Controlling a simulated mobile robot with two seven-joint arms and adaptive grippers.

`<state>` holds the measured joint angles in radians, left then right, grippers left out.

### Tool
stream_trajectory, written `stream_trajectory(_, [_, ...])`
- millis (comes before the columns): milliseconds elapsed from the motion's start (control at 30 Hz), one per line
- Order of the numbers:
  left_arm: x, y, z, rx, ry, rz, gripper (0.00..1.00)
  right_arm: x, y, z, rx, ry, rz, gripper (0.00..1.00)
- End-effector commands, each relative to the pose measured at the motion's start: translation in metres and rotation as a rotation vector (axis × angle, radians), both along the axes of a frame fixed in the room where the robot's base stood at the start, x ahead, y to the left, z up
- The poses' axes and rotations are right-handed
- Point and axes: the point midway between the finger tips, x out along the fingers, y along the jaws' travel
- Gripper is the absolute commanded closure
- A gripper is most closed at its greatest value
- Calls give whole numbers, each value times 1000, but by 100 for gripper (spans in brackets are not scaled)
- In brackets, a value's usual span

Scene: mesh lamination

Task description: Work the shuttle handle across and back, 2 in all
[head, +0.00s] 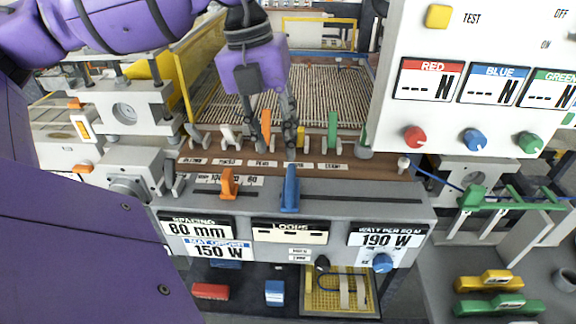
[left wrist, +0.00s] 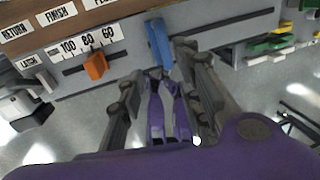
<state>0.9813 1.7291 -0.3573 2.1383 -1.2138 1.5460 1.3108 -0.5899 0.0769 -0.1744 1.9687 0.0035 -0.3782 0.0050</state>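A blue upright handle (head: 290,188), which looks like the shuttle handle, stands in a long dark slot on the grey console. It sits left of the slot's middle, just right of an orange slider (head: 228,184). My left gripper (head: 278,152) points down above and behind the blue handle in the head view, fingers apart. In the left wrist view the blue handle (left wrist: 158,42) shows just beyond and between the open fingertips (left wrist: 160,62). I cannot tell if either finger touches it. My right gripper is not in view.
Several levers, including an orange (head: 266,126) and a green one (head: 332,130), stand along the brown strip behind the slot. A white panel (head: 470,100) with coloured knobs rises at the right. The slot right of the blue handle (head: 350,199) is clear.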

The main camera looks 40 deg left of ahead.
Motion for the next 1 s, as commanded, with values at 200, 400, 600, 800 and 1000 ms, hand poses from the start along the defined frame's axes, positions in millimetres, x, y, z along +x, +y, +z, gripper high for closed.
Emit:
stream_trajectory(200, [3, -6, -15, -16, -1, 35, 68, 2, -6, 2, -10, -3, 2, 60])
stream_trajectory(400, [6, -11, -47, -15, -1, 34, 68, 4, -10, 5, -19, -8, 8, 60])
stream_trajectory(600, [9, -15, -70, -15, -3, 35, 68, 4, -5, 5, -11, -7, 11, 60])
stream_trajectory(800, [10, -16, -76, -14, -4, 35, 68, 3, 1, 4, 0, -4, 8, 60])
stream_trajectory(1000, [10, -16, -76, -14, -4, 35, 73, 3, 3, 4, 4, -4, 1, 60])
